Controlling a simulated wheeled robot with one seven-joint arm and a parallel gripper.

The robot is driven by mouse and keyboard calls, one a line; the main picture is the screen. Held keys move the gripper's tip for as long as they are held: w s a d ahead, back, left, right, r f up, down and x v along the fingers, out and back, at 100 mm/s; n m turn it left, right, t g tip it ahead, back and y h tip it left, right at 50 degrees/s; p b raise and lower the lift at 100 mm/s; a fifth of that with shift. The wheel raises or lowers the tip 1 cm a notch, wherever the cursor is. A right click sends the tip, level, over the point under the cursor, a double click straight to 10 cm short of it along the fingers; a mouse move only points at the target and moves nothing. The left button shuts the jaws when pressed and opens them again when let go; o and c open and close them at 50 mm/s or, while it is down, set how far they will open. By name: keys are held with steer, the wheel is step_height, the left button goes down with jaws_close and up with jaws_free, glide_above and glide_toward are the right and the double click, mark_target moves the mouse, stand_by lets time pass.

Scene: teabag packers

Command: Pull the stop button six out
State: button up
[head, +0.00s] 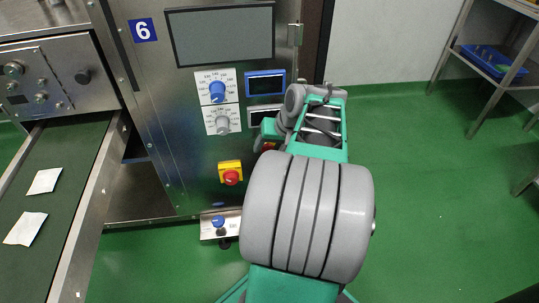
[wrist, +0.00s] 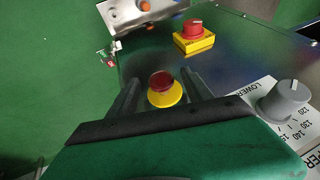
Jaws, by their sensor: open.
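The stop button, a dark red cap on a round yellow collar, shows in the wrist view (wrist: 162,84) on the steel panel of machine six (head: 158,85). My gripper (wrist: 161,77) is open, with one finger on each side of the button in that view. I cannot tell whether the fingers touch it or how far they reach around it. In the head view my arm covers most of that spot, and only a bit of red shows beside my gripper (head: 267,140).
A red rotary switch on a yellow square (head: 231,173) sits lower left. A blue dial (head: 217,91), a grey dial (head: 222,124) and a screen (head: 222,34) are on the panel. A conveyor (head: 50,215) with white packets stands left. The green floor (head: 430,190) at right is clear.

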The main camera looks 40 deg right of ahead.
steer(key=shift+w+f, duration=0.35)
steer(key=shift+f, duration=0.25)
steer(key=shift+c, duration=0.5)
jaws_close()
stand_by(0.5)
